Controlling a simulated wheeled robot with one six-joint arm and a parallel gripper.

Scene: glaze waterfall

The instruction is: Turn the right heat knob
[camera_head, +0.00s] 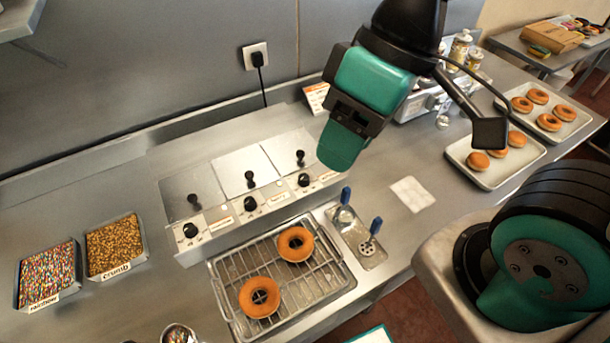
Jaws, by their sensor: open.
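The glaze warmer (240,188) has three black knobs along its sloping front panel. The right heat knob (304,180) is at the panel's right end, beside a small label, and is in clear view. The middle knob (250,203) and left knob (190,230) are to its left. My gripper (343,147), with teal and black parts, hangs up and to the right of the right knob in the picture. It is open and appears apart from the knob. No held object shows, and its fingertips are only partly distinguishable.
Three lids with black handles (300,157) top the warmer. A wire rack (277,277) with two donuts (295,244) stands in front. Blue-handled tools (372,240) stand right of the rack. Sprinkle trays (117,246) are left, donut trays (494,165) right.

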